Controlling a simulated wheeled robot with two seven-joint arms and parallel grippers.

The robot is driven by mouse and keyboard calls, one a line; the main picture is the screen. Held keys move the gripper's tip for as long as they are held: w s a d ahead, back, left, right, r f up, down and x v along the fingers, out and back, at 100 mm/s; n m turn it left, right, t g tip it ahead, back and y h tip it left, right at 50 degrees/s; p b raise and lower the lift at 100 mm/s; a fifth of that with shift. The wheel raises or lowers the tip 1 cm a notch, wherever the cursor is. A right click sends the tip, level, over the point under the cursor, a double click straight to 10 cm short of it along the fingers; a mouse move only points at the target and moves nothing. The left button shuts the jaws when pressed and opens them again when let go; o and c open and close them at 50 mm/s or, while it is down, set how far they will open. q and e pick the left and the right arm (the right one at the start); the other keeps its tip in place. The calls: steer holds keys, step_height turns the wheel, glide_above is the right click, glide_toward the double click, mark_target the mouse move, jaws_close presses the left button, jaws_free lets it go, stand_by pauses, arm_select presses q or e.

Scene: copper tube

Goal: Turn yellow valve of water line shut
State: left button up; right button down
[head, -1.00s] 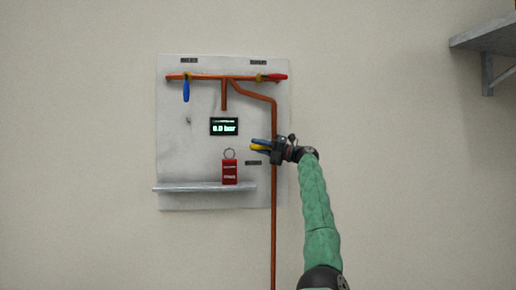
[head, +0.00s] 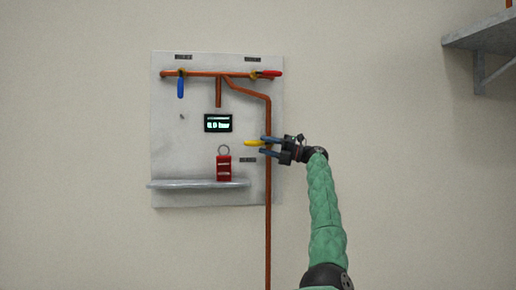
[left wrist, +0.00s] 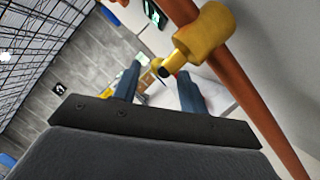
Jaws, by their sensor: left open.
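The yellow valve (head: 252,142) is on the vertical copper pipe at the right of the panel, with its handle pointing left. My left gripper (head: 265,146) is open at the valve, one finger above the handle and one below in the head view. In the left wrist view the yellow valve body (left wrist: 204,35) is around the copper pipe, and its handle reaches toward the gap between my open fingers (left wrist: 158,72). I cannot tell whether the fingers touch it. My right gripper is not in view.
A grey wall panel (head: 190,140) carries the copper pipes (head: 267,200), a blue handle (head: 181,88), a red handle (head: 268,73) and a small display (head: 217,123). A red padlock-like tag (head: 223,168) stands on a narrow shelf (head: 190,184). A wall shelf (head: 480,35) is at upper right.

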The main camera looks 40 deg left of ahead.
arm_select(q)
steer(key=shift+v, duration=1.25)
steer(key=shift+w, duration=0.1)
